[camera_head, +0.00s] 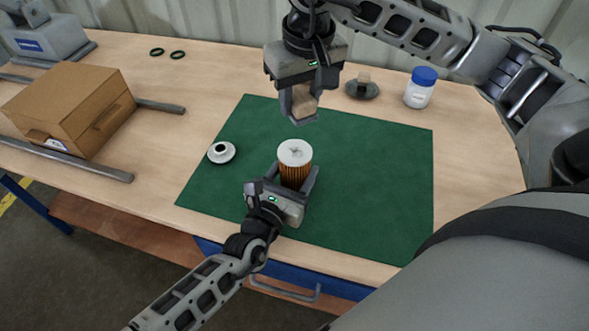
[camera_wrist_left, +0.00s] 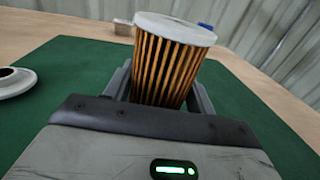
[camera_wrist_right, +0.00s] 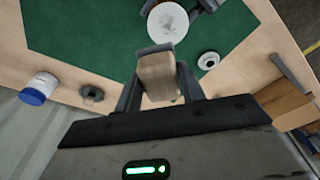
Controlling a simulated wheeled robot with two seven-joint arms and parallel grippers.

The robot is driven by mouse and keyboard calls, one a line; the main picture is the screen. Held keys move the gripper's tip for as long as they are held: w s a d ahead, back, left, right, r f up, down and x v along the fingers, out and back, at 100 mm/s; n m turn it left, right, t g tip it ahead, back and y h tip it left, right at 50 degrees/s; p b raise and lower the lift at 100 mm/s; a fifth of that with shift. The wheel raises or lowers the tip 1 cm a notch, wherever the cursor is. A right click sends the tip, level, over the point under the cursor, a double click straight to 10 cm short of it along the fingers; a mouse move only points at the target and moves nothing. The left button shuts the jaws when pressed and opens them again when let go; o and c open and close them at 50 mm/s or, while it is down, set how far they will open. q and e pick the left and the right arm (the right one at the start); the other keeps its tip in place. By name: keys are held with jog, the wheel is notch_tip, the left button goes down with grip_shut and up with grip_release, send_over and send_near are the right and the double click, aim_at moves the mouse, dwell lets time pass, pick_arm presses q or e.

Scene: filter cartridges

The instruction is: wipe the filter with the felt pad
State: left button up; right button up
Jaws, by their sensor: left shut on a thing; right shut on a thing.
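The filter (camera_head: 295,166) is a pleated orange-brown cylinder with a white end cap, upright over the green mat. My left gripper (camera_head: 294,178) is shut on it from the front; in the left wrist view the filter (camera_wrist_left: 170,66) stands between the two fingers. My right gripper (camera_head: 299,103) is shut on a tan block (camera_head: 304,101), which seems to be the felt pad, held above and behind the filter. In the right wrist view the pad (camera_wrist_right: 158,76) sits between the fingers, with the filter's white cap (camera_wrist_right: 168,22) beyond it. The pad appears apart from the filter.
The green mat (camera_head: 375,180) lies on a wooden table. A white cap with a dark centre (camera_head: 221,152) lies on its left part. A dark round dish (camera_head: 362,89) and a blue-lidded jar (camera_head: 421,87) stand behind. A cardboard box (camera_head: 72,105), metal rails and two dark rings (camera_head: 168,53) are left.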

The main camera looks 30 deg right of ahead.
aim_at(290, 163)
jog(key=shift+f, duration=2.1)
jog(key=shift+f, duration=1.25)
jog(key=shift+s+a, duration=0.1)
jog(key=shift+s+a+r, duration=0.1)
jog(key=shift+s+a, duration=1.7)
jog(key=shift+a, duration=0.3)
jog(key=shift+w+d+f, duration=0.2)
jog(key=shift+w+d, duration=0.75)
jog(key=shift+d, duration=0.2)
jog(key=shift+w+d+f, duration=0.15)
jog(key=shift+w+d, duration=0.75)
jog(key=shift+d, duration=0.25)
jog(key=shift+s+a+r, duration=0.1)
jog(key=shift+s+a, duration=0.9)
jog(key=shift+a, duration=0.2)
jog(key=shift+s+a+r, duration=0.1)
jog(key=shift+s+a, duration=0.85)
jog(key=shift+a, duration=0.2)
